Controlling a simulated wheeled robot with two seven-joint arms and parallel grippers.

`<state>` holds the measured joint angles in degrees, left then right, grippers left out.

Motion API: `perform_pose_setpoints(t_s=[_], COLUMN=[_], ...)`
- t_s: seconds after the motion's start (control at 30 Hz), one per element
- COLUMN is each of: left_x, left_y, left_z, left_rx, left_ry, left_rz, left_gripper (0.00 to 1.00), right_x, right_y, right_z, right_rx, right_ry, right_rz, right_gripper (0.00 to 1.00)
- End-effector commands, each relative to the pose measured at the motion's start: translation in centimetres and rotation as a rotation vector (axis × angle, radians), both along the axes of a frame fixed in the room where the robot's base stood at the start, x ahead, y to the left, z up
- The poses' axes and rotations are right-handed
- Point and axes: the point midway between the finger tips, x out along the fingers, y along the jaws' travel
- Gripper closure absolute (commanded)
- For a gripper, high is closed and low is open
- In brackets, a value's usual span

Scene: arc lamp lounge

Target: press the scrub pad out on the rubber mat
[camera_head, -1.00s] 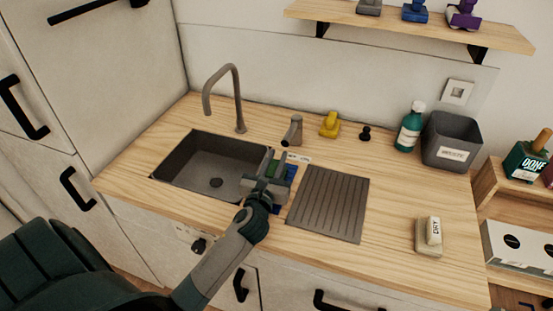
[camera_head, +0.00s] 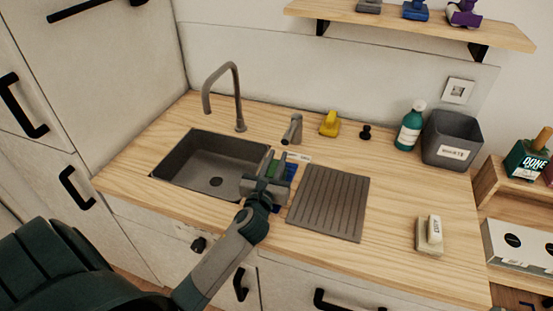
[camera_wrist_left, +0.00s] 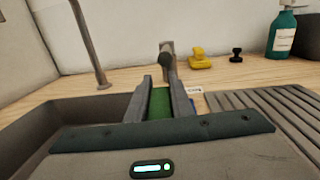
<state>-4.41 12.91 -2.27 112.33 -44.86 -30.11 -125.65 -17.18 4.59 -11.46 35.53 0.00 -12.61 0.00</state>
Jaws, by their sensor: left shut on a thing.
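My left gripper (camera_head: 271,168) is at the right end of the sink, over the strip of counter beside the rubber mat. It is shut on the green scrub pad (camera_wrist_left: 160,104), which stands between the two fingers in the left wrist view. In the head view the fingers hide most of the pad. The grey ribbed rubber mat (camera_head: 328,202) lies flat on the counter just right of the gripper; it also shows in the left wrist view (camera_wrist_left: 270,110). Nothing lies on the mat. My right gripper is not in view.
The sink (camera_head: 190,165) with its tall tap (camera_head: 237,95) is left of the gripper. A blue thing (camera_head: 290,172) and a small label sit behind the gripper. A yellow stamp (camera_head: 330,124), green bottle (camera_head: 410,125) and grey bin (camera_head: 452,138) stand at the back. A pale block (camera_head: 429,236) sits right.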

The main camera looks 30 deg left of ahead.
Motion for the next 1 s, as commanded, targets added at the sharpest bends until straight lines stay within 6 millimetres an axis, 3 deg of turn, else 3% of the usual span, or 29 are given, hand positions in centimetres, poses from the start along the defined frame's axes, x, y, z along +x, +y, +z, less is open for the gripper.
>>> perform_pose_setpoints(t_s=[1.0], left_x=[-0.07], left_y=[-0.03], left_z=[-0.92], left_rx=[-0.002], left_ry=[0.006], left_rz=[0.000], left_gripper=[1.00], right_x=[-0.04], right_y=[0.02], right_z=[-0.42], right_rx=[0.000], right_ry=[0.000], right_rz=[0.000], right_gripper=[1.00])
